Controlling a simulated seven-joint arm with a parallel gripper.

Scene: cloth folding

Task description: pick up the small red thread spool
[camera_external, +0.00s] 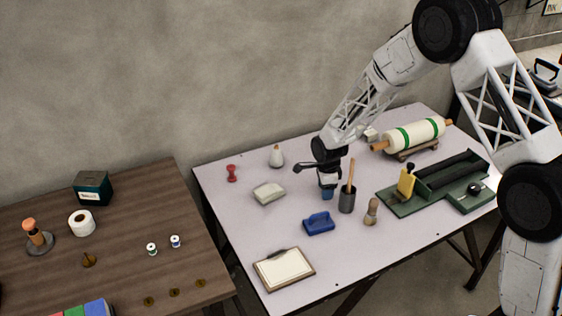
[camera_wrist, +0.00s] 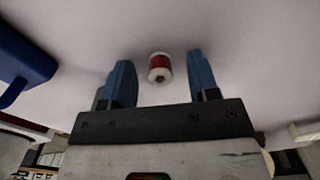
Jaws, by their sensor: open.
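The small thread spool (camera_wrist: 159,62), with a red middle and pale ends, lies on the light tabletop in the wrist view. It shows between and slightly beyond the two blue fingertips of my gripper (camera_wrist: 161,78), with a gap on both sides. My gripper is open and holds nothing. In the external view my gripper (camera_external: 327,191) points down over the middle of the light table (camera_external: 225,215). I cannot make out the spool there; it seems hidden by the gripper.
A blue block-like tool (camera_external: 319,223) lies close in front of my gripper and shows in the wrist view (camera_wrist: 22,65). A dark cup (camera_external: 347,202) with a stick stands close on the right. A pale block (camera_external: 268,194) lies left. The table's front left has a clipboard (camera_external: 284,269).

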